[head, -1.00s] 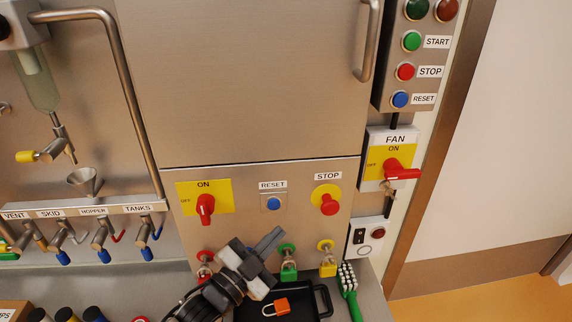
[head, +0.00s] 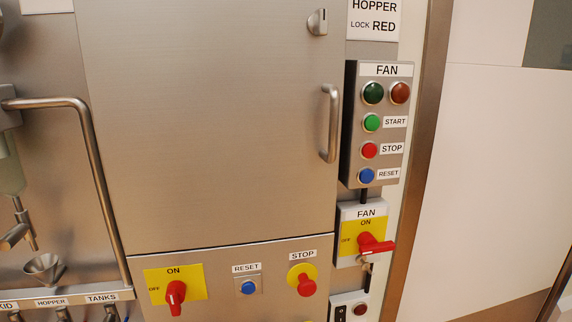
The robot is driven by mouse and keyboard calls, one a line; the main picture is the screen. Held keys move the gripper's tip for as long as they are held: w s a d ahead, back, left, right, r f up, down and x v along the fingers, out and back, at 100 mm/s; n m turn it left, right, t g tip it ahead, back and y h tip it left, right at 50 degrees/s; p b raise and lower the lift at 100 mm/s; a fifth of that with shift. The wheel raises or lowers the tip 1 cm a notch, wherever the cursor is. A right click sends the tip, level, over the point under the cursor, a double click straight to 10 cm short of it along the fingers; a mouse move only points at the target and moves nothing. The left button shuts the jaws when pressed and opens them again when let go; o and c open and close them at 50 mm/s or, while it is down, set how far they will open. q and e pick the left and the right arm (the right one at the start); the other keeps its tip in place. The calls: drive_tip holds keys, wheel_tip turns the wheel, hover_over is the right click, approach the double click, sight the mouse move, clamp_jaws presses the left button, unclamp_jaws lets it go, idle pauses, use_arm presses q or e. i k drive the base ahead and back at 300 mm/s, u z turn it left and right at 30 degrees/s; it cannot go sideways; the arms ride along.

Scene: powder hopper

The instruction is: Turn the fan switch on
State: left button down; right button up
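The fan switch (head: 363,236) is a grey box labelled FAN with a yellow plate marked ON at the top and OFF at the left. Its red handle (head: 377,246) points to the right and slightly down, away from both marks. A small brass-coloured piece (head: 366,260) hangs at the lower edge of the handle. Neither of my grippers shows in the head view now.
The fan button box (head: 377,125) with START, STOP and RESET buttons is above the switch. A similar red-handled ON/OFF switch (head: 175,292) is on the panel at lower left. A red STOP knob (head: 306,285) and the door handle (head: 331,123) stick out nearby.

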sight(368, 244)
drive_tip(key=u, duration=4)
drive_tip(key=k, duration=2.5)
drive_tip(key=z, duration=0.05)
